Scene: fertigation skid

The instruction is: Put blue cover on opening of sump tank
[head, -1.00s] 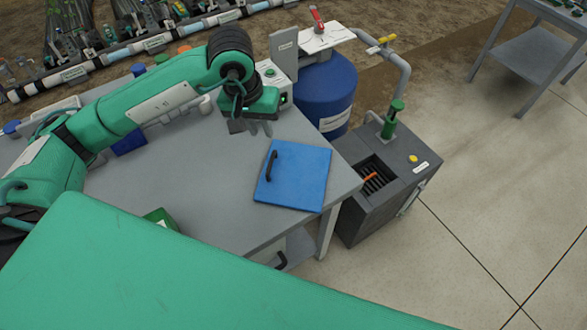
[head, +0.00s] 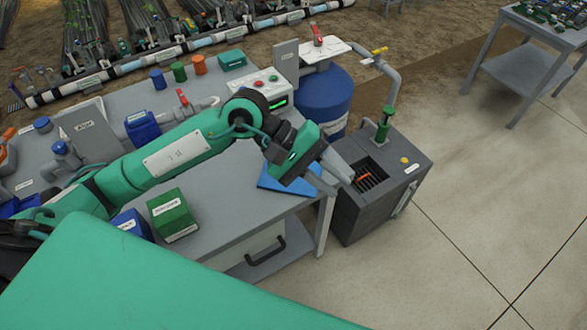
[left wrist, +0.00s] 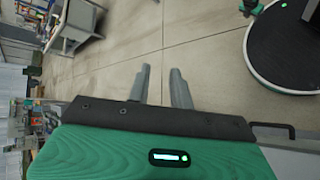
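The blue cover (head: 277,180) lies flat on the grey table near its right edge, partly hidden behind my left gripper; its handle is hidden. The sump tank (head: 385,205) is a dark grey box on the floor just right of the table. Its opening (head: 369,173) is uncovered, with dark slats and an orange item (head: 363,177) inside. My left gripper (head: 343,180) reaches past the cover toward the tank's near left side. In the left wrist view its fingers (left wrist: 160,70) are apart with nothing between them. My right gripper is out of view.
A green valve pipe (head: 384,130) and a yellow knob (head: 405,160) stand on the tank top. A blue drum (head: 325,95) is behind the table corner. Green (head: 171,215) and blue boxes stand on the table. Floor right of the tank is clear.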

